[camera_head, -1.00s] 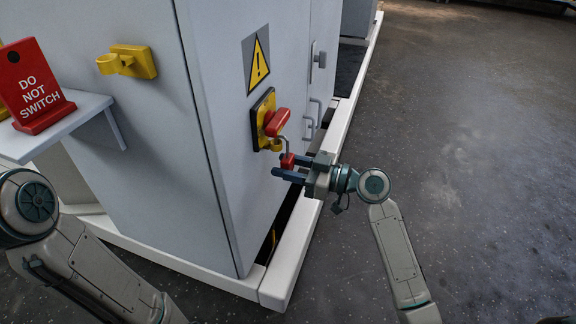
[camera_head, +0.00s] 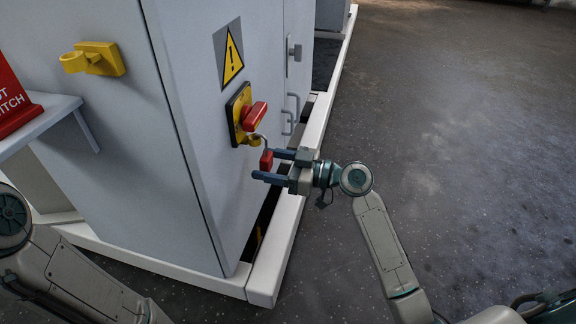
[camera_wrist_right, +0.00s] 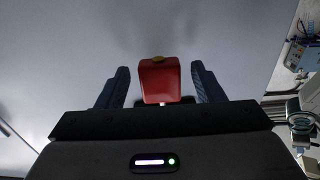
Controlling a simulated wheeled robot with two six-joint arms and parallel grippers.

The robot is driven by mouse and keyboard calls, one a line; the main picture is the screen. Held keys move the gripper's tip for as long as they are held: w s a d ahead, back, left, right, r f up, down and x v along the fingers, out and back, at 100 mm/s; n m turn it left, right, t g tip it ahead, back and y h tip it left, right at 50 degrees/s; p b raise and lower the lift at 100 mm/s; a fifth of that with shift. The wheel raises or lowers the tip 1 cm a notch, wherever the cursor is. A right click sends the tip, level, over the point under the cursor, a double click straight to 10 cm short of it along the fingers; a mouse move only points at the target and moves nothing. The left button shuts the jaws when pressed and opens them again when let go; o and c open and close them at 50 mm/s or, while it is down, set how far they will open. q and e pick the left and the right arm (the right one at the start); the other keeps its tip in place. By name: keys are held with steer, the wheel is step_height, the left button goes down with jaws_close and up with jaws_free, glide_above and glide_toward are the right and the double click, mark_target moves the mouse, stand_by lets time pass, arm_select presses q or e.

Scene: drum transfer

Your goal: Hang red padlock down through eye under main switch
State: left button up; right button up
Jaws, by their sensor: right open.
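The red padlock (camera_head: 266,161) hangs body down, its grey shackle up at the yellow eye (camera_head: 254,140) under the main switch (camera_head: 254,116). The shackle appears to pass through the eye, though the exact fit is too small to tell. My right gripper (camera_head: 264,166) is open, its fingers on either side of the padlock body. In the right wrist view the padlock (camera_wrist_right: 159,80) stands between the two fingers with a gap on each side. My left gripper is out of view; only part of that arm shows at lower left.
The grey cabinet (camera_head: 185,215) carries a yellow holder (camera_head: 93,59) on its left face and a warning sign (camera_head: 230,56). A shelf (camera_head: 50,122) with a red sign (camera_head: 12,100) juts out at left. A white plinth (camera_head: 283,240) runs along the base. The floor to the right is clear.

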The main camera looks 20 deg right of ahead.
steer(key=p+v, duration=0.1)
steer(key=v, duration=0.9)
steer(key=shift+p, duration=0.35)
steer(key=shift+s+d, duration=0.1)
steer(key=shift+s, duration=0.05)
